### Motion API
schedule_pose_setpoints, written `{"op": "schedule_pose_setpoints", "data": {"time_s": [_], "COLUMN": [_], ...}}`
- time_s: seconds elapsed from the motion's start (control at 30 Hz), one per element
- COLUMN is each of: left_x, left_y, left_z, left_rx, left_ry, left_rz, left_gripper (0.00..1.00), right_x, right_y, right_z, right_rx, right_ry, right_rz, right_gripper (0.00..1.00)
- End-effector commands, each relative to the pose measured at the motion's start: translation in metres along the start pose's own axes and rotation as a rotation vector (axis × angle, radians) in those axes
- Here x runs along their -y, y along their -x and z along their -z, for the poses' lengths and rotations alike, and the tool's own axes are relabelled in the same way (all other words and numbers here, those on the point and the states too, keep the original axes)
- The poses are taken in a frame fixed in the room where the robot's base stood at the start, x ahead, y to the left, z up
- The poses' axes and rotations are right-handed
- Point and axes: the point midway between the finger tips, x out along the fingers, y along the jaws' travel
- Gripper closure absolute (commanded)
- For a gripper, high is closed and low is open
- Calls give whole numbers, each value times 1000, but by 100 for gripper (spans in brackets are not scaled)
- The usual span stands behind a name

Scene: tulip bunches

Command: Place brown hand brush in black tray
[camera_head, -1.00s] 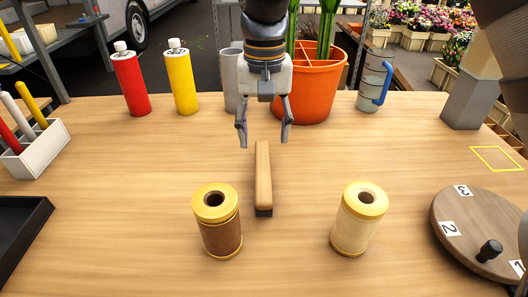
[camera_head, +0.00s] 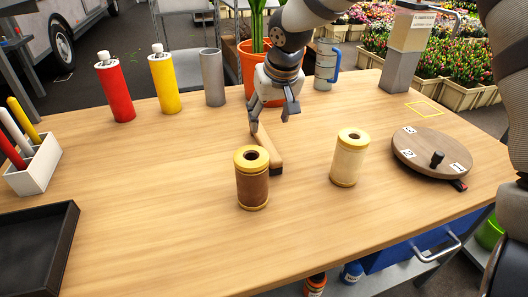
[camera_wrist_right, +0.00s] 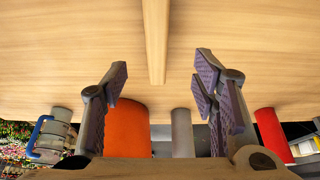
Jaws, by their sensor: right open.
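The brown hand brush (camera_head: 269,150) lies on the wooden table, pointing away from me, its dark bristles just showing at the near end. My right gripper (camera_head: 270,122) is open at the brush's far end and partly hides it. In the right wrist view the brush handle (camera_wrist_right: 156,40) lines up with the gap between the spread fingers (camera_wrist_right: 160,72), with nothing held. The black tray (camera_head: 35,250) is at the table's near left corner and looks empty. My left gripper is not in view.
A brown spool (camera_head: 252,185) stands just left of the brush's near end; a cream spool (camera_head: 348,160) stands to its right. A white pen holder (camera_head: 35,170) is behind the tray. Bottles and an orange pot (camera_head: 255,75) line the back. Table between brush and tray is largely clear.

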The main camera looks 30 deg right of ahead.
Motion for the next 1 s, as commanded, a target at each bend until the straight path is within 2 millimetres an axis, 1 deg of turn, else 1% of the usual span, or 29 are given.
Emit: {"op": "schedule_pose_setpoints", "data": {"time_s": [0.03,0.1,0.2,0.27,0.33,0.5,0.63,1.0], "left_x": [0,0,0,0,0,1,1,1], "left_y": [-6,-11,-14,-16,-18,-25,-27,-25], "left_z": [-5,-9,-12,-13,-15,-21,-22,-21], "left_rx": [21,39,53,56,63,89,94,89], "left_ry": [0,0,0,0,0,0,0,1], "left_rz": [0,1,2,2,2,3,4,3], "left_gripper": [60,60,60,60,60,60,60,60], "right_x": [0,0,0,0,-1,-4,-3,-3], "right_y": [-21,-39,-55,-61,-70,-104,-113,-111], "right_z": [-5,-6,-5,-5,-5,-5,-3,-2], "right_rx": [17,21,18,16,16,17,11,8], "right_ry": [1,1,1,1,0,0,0,0], "right_rz": [-3,-4,-4,-3,-2,-4,-2,-2], "right_gripper": [47,47,47,47,47,47,47,47]}}
